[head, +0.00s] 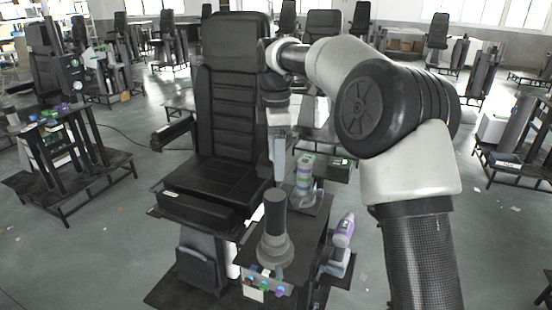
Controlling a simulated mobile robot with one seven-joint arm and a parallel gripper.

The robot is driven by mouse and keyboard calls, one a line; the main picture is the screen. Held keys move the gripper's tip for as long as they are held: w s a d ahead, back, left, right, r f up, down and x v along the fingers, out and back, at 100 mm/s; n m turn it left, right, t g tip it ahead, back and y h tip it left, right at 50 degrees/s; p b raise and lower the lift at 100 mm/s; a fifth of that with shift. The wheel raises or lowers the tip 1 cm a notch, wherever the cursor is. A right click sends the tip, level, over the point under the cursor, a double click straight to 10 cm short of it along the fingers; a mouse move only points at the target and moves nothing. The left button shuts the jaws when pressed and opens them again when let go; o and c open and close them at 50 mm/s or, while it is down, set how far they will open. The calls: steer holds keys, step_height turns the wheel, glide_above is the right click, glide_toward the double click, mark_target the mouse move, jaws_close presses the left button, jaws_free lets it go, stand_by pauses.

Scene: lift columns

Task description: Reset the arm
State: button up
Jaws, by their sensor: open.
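My arm reaches in from the right, bends at a large grey and white elbow, and extends left across the picture. My gripper (279,176) hangs downward in front of the right side of a black chair (230,105). Its fingers point down above a small console (309,240) and look empty. The gap between the fingers is hard to see from this angle. The arm hides part of the room behind it.
A dark upright cylinder (275,215) stands on the console, with coloured buttons (265,287) on its front. Open floor (105,245) lies left. A control stand (65,150) is farther left.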

steer(key=s+d+r+m+t, duration=0.2)
steer(key=s+d+r+m, duration=0.25)
steer(key=s, duration=0.35)
steer(key=s+d+r+m+t, duration=0.1)
steer(key=s+d+r+m, duration=0.4)
steer(key=s, duration=0.4)
steer(key=s+d+f+m+t, duration=0.1)
steer(key=s+d+f+m, duration=0.2)
steer(key=s+m, duration=0.2)
steer(key=s+d+f+m+t, duration=0.1)
steer(key=s+d+f+m, duration=0.3)
steer(key=s, duration=0.5)
steer(key=shift+s+f+m+t, duration=0.2)
steer(key=shift+s+m+t, duration=0.15)
steer(key=shift+m, duration=0.4)
